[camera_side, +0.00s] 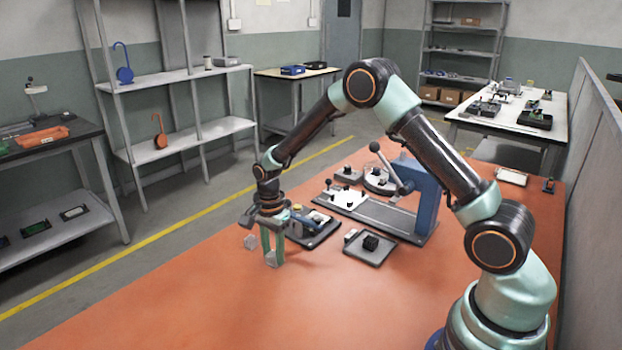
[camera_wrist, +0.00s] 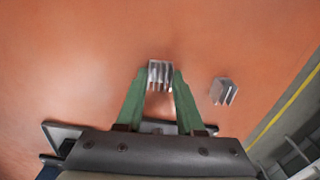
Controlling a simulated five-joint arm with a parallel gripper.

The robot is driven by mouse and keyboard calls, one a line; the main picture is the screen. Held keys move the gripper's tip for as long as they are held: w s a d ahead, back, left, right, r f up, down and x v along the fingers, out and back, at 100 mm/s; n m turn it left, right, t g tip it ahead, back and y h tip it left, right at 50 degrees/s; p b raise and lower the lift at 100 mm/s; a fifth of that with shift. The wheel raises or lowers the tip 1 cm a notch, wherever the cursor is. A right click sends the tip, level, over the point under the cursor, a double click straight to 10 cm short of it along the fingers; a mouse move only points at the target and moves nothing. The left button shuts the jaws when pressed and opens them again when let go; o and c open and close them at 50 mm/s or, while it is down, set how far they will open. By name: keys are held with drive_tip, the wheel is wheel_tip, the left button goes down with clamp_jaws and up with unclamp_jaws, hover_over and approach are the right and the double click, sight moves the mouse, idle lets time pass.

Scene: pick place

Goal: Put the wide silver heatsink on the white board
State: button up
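A silver finned heatsink (camera_wrist: 160,74) sits between my fingertips in the wrist view; it also shows low between the fingers in the side view (camera_side: 271,260). My gripper (camera_side: 272,255) points down near the table's left edge. Its green fingers lie close on both sides of this heatsink; I cannot tell if they press on it. A second silver heatsink (camera_wrist: 223,91) stands apart to the right in the wrist view, and left of my gripper in the side view (camera_side: 250,241). I cannot tell surely which is wider. A white board (camera_side: 344,198) lies on the grey press base behind.
A dark tray (camera_side: 314,232) with parts stands just behind my gripper. Another dark tray (camera_side: 370,247) holding a black block lies to the right. The blue press (camera_side: 418,195) rises beside the white board. The front of the orange table (camera_side: 240,310) is clear.

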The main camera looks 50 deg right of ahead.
sight(273, 254)
drive_tip(key=shift+r, duration=3)
clamp_jaws()
drive_tip(key=shift+r, duration=0.3)
wheel_tip(273, 254, up, 10)
drive_tip(key=w+d, duration=0.2)
drive_tip(key=d, duration=1.6)
drive_tip(key=shift+m, duration=0.4)
drive_tip(key=shift+s+d+f, duration=0.15)
drive_tip(key=shift+f, duration=2.85)
drive_tip(key=shift+s+d+f, duration=0.1)
drive_tip(key=shift+d+f, duration=0.05)
drive_tip(key=shift+f, duration=2.8)
drive_tip(key=shift+f, duration=0.8)
